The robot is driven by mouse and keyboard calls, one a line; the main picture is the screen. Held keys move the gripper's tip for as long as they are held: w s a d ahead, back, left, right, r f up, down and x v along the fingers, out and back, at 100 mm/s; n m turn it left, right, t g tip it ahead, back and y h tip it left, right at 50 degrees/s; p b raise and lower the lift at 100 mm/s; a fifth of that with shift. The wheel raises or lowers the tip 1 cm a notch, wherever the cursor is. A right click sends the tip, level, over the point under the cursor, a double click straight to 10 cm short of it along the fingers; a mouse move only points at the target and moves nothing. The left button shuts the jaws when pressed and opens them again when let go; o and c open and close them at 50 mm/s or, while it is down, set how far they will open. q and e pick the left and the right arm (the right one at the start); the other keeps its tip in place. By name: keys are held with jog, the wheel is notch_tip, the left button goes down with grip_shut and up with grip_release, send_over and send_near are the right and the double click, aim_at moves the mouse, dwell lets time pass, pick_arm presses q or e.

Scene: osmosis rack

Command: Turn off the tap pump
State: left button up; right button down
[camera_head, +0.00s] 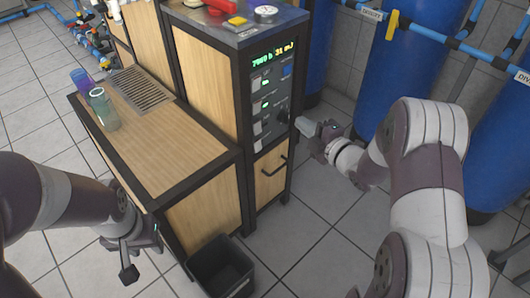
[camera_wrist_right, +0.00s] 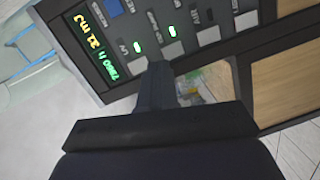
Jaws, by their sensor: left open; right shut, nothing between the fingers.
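The control panel (camera_head: 270,95) is on the front of the wooden cabinet, under a lit green and yellow display (camera_head: 272,53). In the right wrist view the panel (camera_wrist_right: 110,85) is turned sideways, with two green lamps lit beside switches (camera_wrist_right: 173,51). The small labels are hard to read. My right gripper (camera_head: 302,127) is shut and empty, close in front of the panel; contact cannot be told. My left gripper (camera_head: 142,253) is open and empty, low at the left.
A wooden counter (camera_head: 160,150) with a green cup (camera_head: 104,110), a purple cup and a drain grate stands left of the cabinet. A black bin (camera_head: 222,268) is on the floor below. Blue tanks (camera_head: 410,70) with pipes stand behind my right arm.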

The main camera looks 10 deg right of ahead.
aim_at(257, 106)
pick_arm(q)
notch_tip(257, 106, down, 5)
jog(key=shift+f+b, duration=0.1)
jog(key=shift+b, duration=1)
pick_arm(e)
jog(key=f+n+y, duration=0.1)
jog(key=s+f+n+y, duration=0.1)
jog(key=s+a+f+n+y, duration=0.1)
jog(key=n+y, duration=0.1)
jog(key=shift+s+f+t, duration=0.15)
jog(key=shift+f+t, duration=0.15)
jog(key=shift+f, duration=0.1)
jog(key=b+x, duration=0.4)
jog(key=x, duration=0.9)
jog(key=shift+w+a, duration=0.1)
jog(key=shift+w, duration=0.25)
pick_arm(q)
notch_tip(257, 106, down, 4)
jog(key=shift+f, duration=0.1)
pick_arm(e)
jog(key=shift+w+a+r, duration=0.1)
jog(key=shift+w, duration=0.05)
